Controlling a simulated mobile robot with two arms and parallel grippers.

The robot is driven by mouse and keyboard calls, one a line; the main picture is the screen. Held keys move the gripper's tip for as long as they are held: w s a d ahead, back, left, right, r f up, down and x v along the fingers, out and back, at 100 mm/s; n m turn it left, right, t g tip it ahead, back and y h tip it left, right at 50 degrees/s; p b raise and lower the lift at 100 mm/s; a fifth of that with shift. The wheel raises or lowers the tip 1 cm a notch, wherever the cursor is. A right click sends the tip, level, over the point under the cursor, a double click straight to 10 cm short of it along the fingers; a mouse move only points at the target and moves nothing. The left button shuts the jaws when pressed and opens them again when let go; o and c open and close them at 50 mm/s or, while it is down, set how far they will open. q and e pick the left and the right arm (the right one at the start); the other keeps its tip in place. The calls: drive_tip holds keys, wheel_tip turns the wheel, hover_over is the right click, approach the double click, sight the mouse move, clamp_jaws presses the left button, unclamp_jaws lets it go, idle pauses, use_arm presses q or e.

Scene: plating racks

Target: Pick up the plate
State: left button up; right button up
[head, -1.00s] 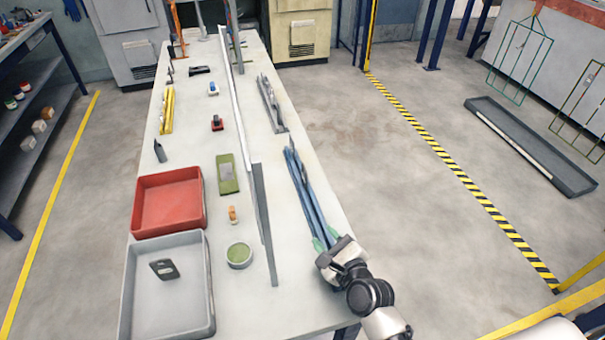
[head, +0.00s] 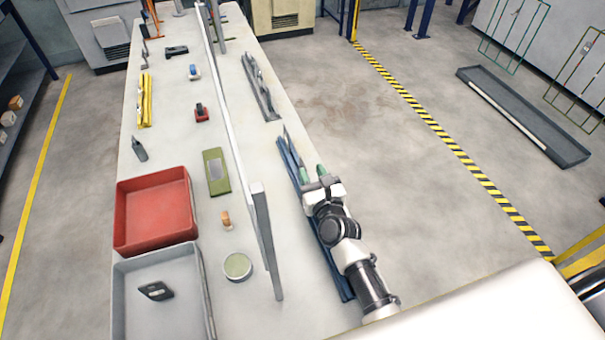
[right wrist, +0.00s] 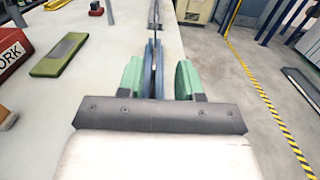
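A long blue rack (head: 288,158) lies along the right side of the table, partly hidden under my right arm. A thin grey plate (head: 289,140) seems to stand on edge in it. My right gripper (head: 313,172) is over the rack, its green fingertips spread apart. In the right wrist view, the open fingers (right wrist: 160,78) are on either side of the plate's thin edge (right wrist: 159,58) and the blue rack (right wrist: 149,60), with a visible gap to the right finger. Contact on the left is unclear. My left gripper is not in view.
A tall, narrow divider (head: 233,140) runs along the table left of the rack. A grey rack (head: 262,88) stands farther back. Left of the divider are a red bin (head: 190,210), a grey bin (head: 205,290) and a green box (head: 216,172).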

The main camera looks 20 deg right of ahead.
sight(302, 161)
drive_tip(key=shift+w+f, duration=0.1)
drive_tip(key=shift+w, duration=0.4)
drive_tip(key=w, duration=0.1)
drive_tip(key=w+b, duration=0.2)
drive_tip(key=w, duration=0.1)
drive_tip(key=shift+w+a+f, duration=0.1)
drive_tip(key=shift+a+f, duration=0.3)
drive_tip(key=shift+w, duration=0.45)
drive_tip(key=shift+r, duration=0.1)
clamp_jaws()
